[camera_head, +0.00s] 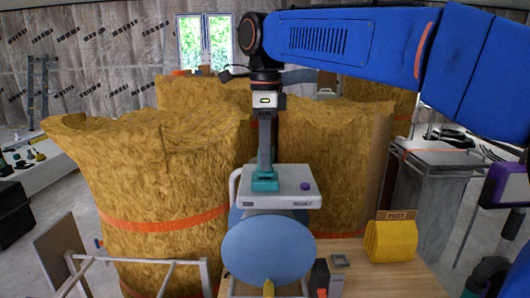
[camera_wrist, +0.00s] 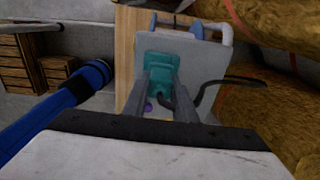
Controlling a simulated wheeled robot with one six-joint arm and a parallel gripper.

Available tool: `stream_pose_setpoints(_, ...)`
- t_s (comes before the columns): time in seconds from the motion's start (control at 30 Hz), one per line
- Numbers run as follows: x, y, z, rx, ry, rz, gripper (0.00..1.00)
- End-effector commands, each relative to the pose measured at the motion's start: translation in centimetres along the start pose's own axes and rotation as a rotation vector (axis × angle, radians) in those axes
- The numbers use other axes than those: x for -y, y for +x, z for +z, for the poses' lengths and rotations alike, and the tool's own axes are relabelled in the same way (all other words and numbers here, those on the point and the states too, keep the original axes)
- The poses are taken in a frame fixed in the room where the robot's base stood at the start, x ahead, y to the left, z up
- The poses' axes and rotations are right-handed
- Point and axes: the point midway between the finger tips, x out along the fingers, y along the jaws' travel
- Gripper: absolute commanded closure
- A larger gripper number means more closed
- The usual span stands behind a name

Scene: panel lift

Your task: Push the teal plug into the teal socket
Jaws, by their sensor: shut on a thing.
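My gripper (camera_head: 265,172) points straight down over a white panel box (camera_head: 291,200), its fingertips at teal parts. In the wrist view, the two grey fingers (camera_wrist: 161,85) close around the teal plug (camera_wrist: 162,72), which has a dark cable. The teal socket (camera_head: 265,186) is on top of the panel box, left of a purple knob. It also shows in the wrist view (camera_wrist: 172,46), around and beyond the plug. Plug and socket overlap in both views; I cannot tell how deep the plug sits.
A blue rounded shape (camera_head: 268,250) lies in front of the panel box. A yellow bag (camera_head: 391,241) stands on the wooden top (camera_head: 370,276) at the right. Large yellow insulation rolls (camera_head: 165,185) crowd behind and to the left.

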Motion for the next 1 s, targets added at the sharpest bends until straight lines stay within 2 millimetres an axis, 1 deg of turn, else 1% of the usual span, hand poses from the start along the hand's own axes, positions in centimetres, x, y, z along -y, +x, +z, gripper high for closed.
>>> stream_pose_setpoints(0.27, 0.0, 0.5, 0.0, -0.001, 0.0, 0.002, 0.95)
stream_pose_setpoints(0.3, 0.0, 0.6, 0.0, -0.001, 0.0, 0.002, 0.7)
stream_pose_setpoints(0.37, 0.0, 0.5, 0.0, -0.001, 0.0, 0.002, 0.56)
stream_pose_setpoints(0.4, 0.0, 0.5, 0.0, -0.001, 0.0, 0.001, 0.53)
stream_pose_setpoints(0.67, 0.0, 0.5, 0.0, -0.001, 0.0, 0.001, 0.53)
stream_pose_setpoints(0.77, 0.0, 0.1, 0.0, 0.0, 0.0, 0.0, 0.53)
stream_pose_setpoints(0.87, 0.1, -1.0, 0.0, 0.0, 0.0, 0.0, 0.53)
stream_pose_setpoints(1.0, 0.1, -3.4, 0.1, 0.002, 0.0, -0.002, 0.53)
